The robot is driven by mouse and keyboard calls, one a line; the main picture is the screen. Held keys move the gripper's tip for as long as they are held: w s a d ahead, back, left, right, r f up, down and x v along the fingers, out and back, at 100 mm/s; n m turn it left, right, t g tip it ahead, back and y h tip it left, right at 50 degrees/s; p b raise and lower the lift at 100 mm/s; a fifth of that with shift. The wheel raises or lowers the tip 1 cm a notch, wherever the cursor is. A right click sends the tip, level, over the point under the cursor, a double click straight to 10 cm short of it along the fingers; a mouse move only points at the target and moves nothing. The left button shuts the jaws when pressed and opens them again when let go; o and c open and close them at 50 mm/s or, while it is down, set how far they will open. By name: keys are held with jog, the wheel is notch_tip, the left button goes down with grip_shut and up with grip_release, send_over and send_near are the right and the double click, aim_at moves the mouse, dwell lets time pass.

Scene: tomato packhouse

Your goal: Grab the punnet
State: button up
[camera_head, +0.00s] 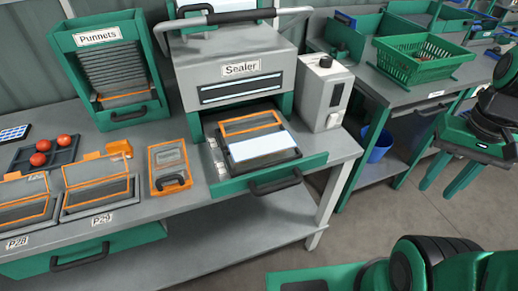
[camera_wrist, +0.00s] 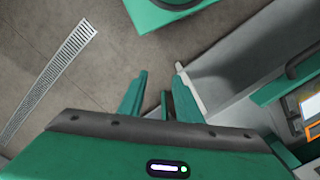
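A stack of dark punnets (camera_head: 112,68) stands in the green dispenser (camera_head: 67,65) labelled "Punnets" at the upper left of the head view, with an orange-edged piece at its bottom. A clear orange-edged container (camera_head: 167,153) lies on the bench left of the sealer. More orange-edged clear pieces stand at P28 (camera_head: 28,196) and P29 (camera_head: 95,176). Another orange-edged piece (camera_head: 250,123) shows in the sealer's (camera_head: 240,70) opening, behind a white panel. My gripper (camera_head: 438,188) is open and empty, over the floor at right, away from all of these. Its spread fingers also show in the wrist view (camera_wrist: 158,75).
Red tomatoes (camera_head: 38,160) sit in a dark tray on the bench's left. A grey control box (camera_head: 323,95) stands right of the sealer. A green crate (camera_head: 420,58) sits on the back right bench, with a blue bin (camera_head: 379,145) below. Open floor lies around my gripper.

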jog(key=o, duration=0.7)
jog(key=shift+s+r, duration=0.2)
jog(key=shift+r, duration=0.05)
jog(key=shift+o, duration=1.3)
jog(key=w+a+r+n, duration=0.2)
jog(key=w+a+n, duration=0.3)
jog(key=w, duration=0.3)
jog(key=shift+w+a+n+t+y, duration=0.15)
jog(key=shift+w+n+t+y, duration=0.15)
jog(key=shift+n, duration=0.6)
jog(key=n+g+y, duration=0.2)
jog(key=n+y, duration=0.1)
jog(key=n, duration=1.7)
send_near(263, 146)
jog(key=shift+n, duration=0.4)
jog(key=shift+x, duration=4.15)
